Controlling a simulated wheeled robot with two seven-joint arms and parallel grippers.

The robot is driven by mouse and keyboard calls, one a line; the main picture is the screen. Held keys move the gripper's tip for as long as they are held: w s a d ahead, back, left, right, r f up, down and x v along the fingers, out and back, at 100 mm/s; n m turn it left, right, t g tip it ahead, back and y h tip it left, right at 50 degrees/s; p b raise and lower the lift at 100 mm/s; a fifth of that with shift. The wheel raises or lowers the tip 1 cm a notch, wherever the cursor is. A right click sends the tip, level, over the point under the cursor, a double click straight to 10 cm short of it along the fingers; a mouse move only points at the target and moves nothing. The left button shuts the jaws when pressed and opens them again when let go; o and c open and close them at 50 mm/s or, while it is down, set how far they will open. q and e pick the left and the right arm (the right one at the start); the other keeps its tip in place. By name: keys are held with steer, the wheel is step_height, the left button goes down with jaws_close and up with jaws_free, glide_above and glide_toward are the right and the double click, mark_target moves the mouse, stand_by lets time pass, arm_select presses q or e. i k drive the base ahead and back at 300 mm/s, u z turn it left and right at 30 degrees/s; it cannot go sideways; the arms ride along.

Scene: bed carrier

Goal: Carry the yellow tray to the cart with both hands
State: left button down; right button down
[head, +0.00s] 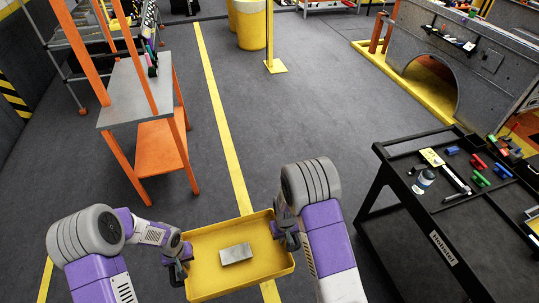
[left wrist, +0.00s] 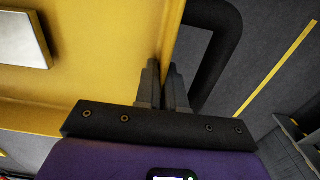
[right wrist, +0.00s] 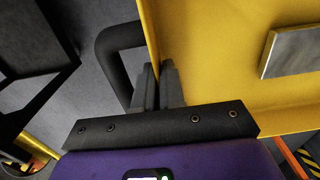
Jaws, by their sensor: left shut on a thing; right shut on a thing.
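The yellow tray (head: 212,281) is low in front of me in the head view, with a grey metal block (head: 236,254) lying in it. My left gripper (head: 178,262) is shut on the tray's left wall; the left wrist view shows its fingers (left wrist: 167,88) on either side of the yellow wall (left wrist: 172,35), beside a black handle. My right gripper (head: 287,236) is shut on the tray's right wall; the right wrist view shows its fingers (right wrist: 158,88) there, beside another black handle (right wrist: 112,55). The black cart (head: 442,240) stands to the right, apart from the tray.
The cart's top holds a white jar (head: 424,179), markers and several small coloured items. An orange-framed workbench (head: 139,90) stands at left. A grey machine with a yellow base (head: 439,65) is at upper right. Open grey floor with a yellow line (head: 213,90) lies ahead.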

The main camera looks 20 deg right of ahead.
mark_target(495, 258)
steer(key=z, duration=2.05)
steer(key=i, duration=1)
steer(key=z, duration=1)
steer(key=i, duration=1)
